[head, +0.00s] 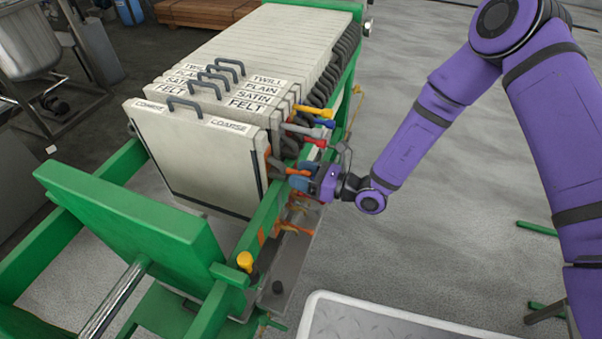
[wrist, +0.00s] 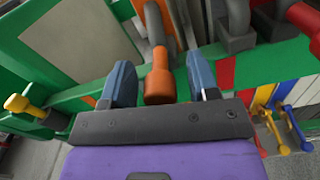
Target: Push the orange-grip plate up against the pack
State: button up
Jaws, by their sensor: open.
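The orange-grip plate (head: 200,160) is the pale front plate labelled COARSE, with a dark handle on top. It hangs upright in the green frame, with a narrow gap behind it. The pack (head: 255,60) of pale plates, with labels including FELT, SATIN, PLAIN and TWILL, stands behind it. My gripper (head: 299,174) is at the plate's right end, beside the rail. In the wrist view the orange grip (wrist: 159,84) sits between the two blue-grey fingers of my open gripper (wrist: 163,78), with space on both sides. Whether a finger touches it farther in is hidden.
The green rail (head: 255,225) runs beside the plates. A green end block (head: 135,225) stands in front, with open room before the COARSE plate. Red, blue and yellow grips (head: 315,113) stick out near my gripper. A yellow knob (head: 245,262) stands on the frame.

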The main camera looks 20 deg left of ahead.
jog(key=shift+a, duration=0.2)
grip_shut()
jog(key=shift+w+d, duration=0.2)
jog(key=shift+w, duration=2.1)
grip_release()
jog(key=d, duration=1)
jog(key=shift+s+d, duration=0.4)
jog(key=shift+r, duration=0.1)
